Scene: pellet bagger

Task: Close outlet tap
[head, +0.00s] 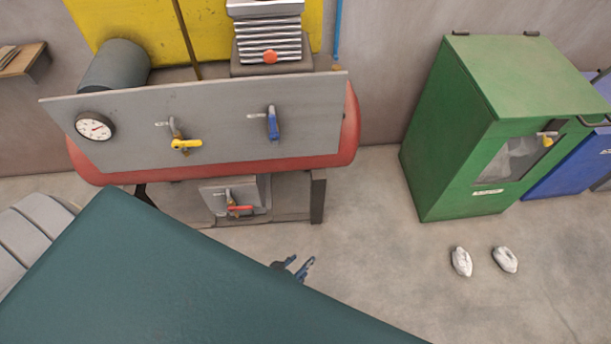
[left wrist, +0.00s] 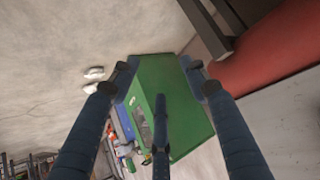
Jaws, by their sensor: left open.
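A grey panel (head: 225,100) on the red tank (head: 352,125) carries a tap with a yellow handle (head: 187,144) lying sideways and a tap with a blue handle (head: 272,124) pointing up and down. A tap with a red handle (head: 240,208) lying sideways sits on a small grey plate below. The tap labels are too small to read, so I cannot tell which is the outlet tap. My left gripper (head: 298,267) is open and empty, below and right of the red tap, apart from all taps. In the left wrist view its fingers (left wrist: 160,78) are spread. My right gripper is not in view.
A round gauge (head: 95,126) is on the panel's left. A green cabinet (head: 470,130) with a yellow-handled tap (head: 548,139) stands at right, beside a blue bin (head: 575,170). Two white lumps (head: 461,262) lie on the floor. The floor between tank and cabinet is clear.

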